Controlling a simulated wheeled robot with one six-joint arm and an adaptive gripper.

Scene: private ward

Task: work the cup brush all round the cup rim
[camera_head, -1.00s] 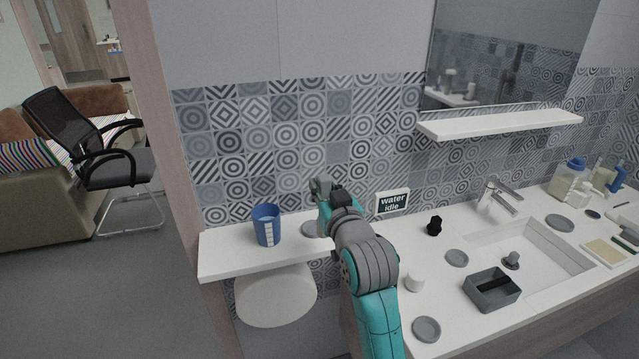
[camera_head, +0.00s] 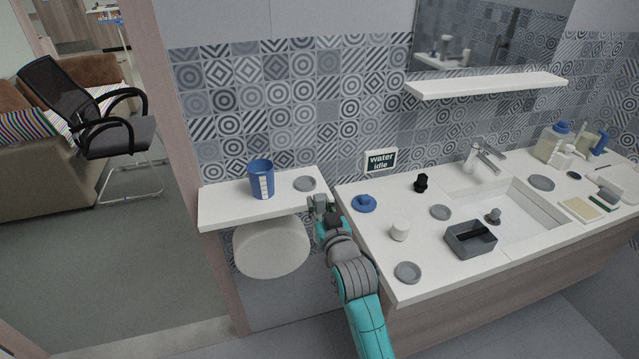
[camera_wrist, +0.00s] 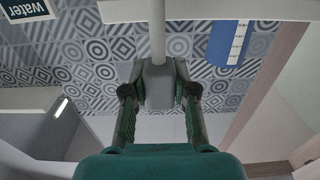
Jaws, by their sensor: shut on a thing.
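The blue cup (camera_head: 261,180) stands upright on the left white shelf, with a white marked strip on its side. It also shows at the top right of the wrist view (camera_wrist: 229,45). My gripper (camera_head: 320,206) is at the shelf's right front corner, apart from the cup and to its right. In the wrist view my gripper (camera_wrist: 160,92) is shut on the grey block-like handle of what looks like the cup brush (camera_wrist: 158,80). A pale stem runs from the handle out of the top of that view, so the brush's far end is hidden there.
The shelf (camera_head: 225,212) also holds a grey disc (camera_head: 304,184). On the counter (camera_head: 400,275) are a blue knobbed piece (camera_head: 364,203), a white cup-like piece (camera_head: 400,231), a grey box (camera_head: 470,239) and the basin (camera_head: 520,215). A "water idle" sign (camera_head: 380,161) is behind.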

